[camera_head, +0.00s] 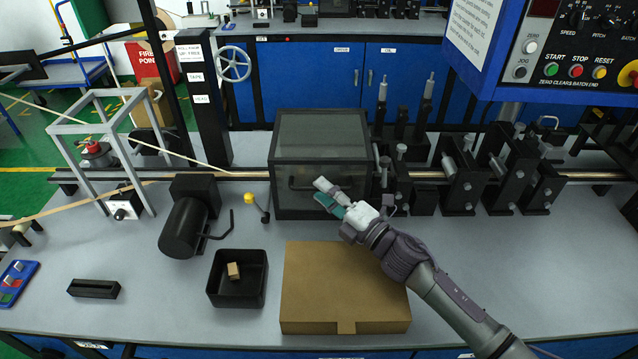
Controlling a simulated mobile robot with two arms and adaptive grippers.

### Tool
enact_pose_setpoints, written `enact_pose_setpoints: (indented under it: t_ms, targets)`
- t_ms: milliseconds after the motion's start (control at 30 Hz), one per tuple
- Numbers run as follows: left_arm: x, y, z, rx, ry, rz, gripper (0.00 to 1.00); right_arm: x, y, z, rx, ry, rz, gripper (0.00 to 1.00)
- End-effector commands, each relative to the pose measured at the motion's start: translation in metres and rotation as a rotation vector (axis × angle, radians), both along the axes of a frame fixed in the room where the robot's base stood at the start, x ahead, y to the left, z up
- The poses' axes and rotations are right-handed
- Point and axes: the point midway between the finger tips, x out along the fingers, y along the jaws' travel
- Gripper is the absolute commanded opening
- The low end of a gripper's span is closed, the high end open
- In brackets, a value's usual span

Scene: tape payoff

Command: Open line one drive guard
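The drive guard (320,150) is a dark, see-through box at the middle of the bench, and it looks closed. A dark bar handle (299,187) runs across its front face. My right gripper (325,193) reaches in from the lower right, with its pale and teal fingertips in front of the guard at the handle's right end. The fingertips cover that end, so I cannot tell whether they touch the handle or how far apart they are. My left gripper is not in view.
A cardboard box (340,285) lies in front of the guard, below my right arm. A black tray (238,293) holds a small block. A black motor (184,228) stands left of the guard, and roller stands (460,180) stand to its right. A control panel (570,45) overhangs the upper right.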

Motion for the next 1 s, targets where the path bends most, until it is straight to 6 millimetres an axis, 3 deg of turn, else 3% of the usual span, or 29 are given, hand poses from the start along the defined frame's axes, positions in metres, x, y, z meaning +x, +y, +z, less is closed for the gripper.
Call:
enact_pose_setpoints:
  t_ms: [200, 500, 733, 1000]
  targets:
    - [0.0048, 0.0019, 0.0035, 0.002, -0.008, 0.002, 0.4, 0.013, 0.0128, 0.0025, -0.001, 0.001, -0.001, 0.37]
    - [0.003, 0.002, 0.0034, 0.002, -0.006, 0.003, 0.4, 0.0138, 0.014, 0.0021, -0.001, 0.001, 0.0, 0.37]
    - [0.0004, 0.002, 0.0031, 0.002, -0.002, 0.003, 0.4, 0.0138, 0.0138, 0.002, -0.001, 0.001, -0.001, 0.0]
    - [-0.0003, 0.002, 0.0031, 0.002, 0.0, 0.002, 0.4, 0.0137, 0.0137, 0.0017, -0.001, 0.001, -0.001, 0.0]
